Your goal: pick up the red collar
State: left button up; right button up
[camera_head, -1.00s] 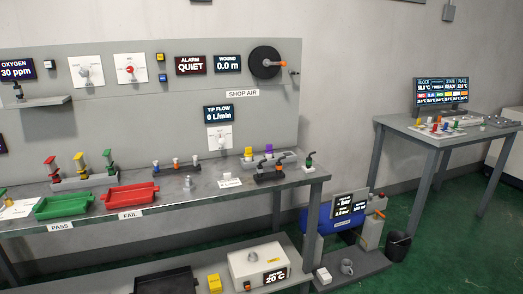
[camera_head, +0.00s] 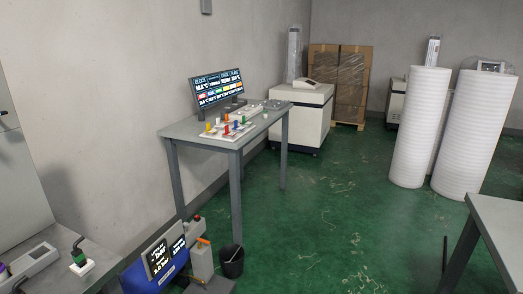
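A small grey table (camera_head: 185,132) stands left of centre against the wall. On it a white board (camera_head: 212,138) carries several small coloured pieces, among them a red piece (camera_head: 227,130). The pieces are too small to tell whether the red one is a collar. Neither of my grippers is in view.
A lit screen (camera_head: 218,90) stands on the table. A white cabinet (camera_head: 299,119) and a wrapped pallet load (camera_head: 337,80) stand behind. A black bin (camera_head: 232,263) and blue tank (camera_head: 145,281) are in front. Tall white rolls (camera_head: 416,128) stand at right. The middle green floor is clear.

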aim_at(228, 135)
jog(key=i+l+z, duration=0.25)
jog(key=i, duration=0.45)
jog(key=i+z, duration=0.3)
jog(key=i, duration=0.4)
